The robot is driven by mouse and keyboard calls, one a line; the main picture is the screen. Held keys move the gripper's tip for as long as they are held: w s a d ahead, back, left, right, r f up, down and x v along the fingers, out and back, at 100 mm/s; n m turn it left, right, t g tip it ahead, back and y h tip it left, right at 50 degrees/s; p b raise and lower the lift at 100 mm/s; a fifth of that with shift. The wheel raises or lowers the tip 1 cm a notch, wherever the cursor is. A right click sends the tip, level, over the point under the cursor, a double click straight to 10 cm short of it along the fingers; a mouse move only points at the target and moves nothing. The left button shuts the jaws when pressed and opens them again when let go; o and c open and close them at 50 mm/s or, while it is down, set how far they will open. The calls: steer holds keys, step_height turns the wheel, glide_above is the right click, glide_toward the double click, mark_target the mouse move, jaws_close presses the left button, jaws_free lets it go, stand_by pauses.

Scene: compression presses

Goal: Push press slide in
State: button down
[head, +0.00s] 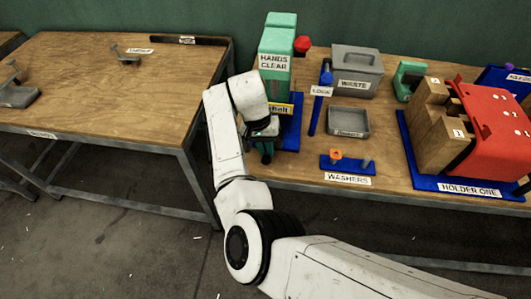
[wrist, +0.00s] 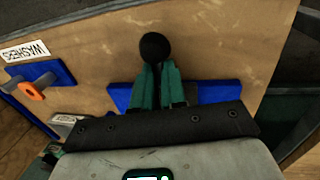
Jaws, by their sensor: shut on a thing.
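The press (head: 275,75) is a tall green machine with a "HANDS CLEAR" label. It stands on a blue base (head: 291,138) at the left end of the right bench. My gripper (head: 266,153) is low at the front of the press, partly hidden by my own arm. In the wrist view its two green fingers (wrist: 157,85) are closed around a dark rod that carries a black ball knob (wrist: 155,46). The knob sticks out past the fingertips. The blue base shows on both sides of the fingers. The slide's body is hidden, so I cannot tell how far in it is.
A blue washer stand (head: 347,166), a grey tray (head: 348,121), a grey waste bin (head: 356,72) and a blue post labelled "LOCK" (head: 319,104) stand right of the press. A red and wooden holder (head: 490,125) is further right. A gap separates the left bench (head: 110,90).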

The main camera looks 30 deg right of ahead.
steer(key=shift+w, duration=0.1)
steer(key=c, duration=1.1)
jaws_free()
steer(key=shift+c, duration=0.2)
step_height(320, 180, up, 11)
steer(key=w+a+b, duration=0.1)
steer(key=shift+a+f, duration=0.2)
steer(key=shift+a, duration=0.15)
steer(key=shift+w, duration=0.1)
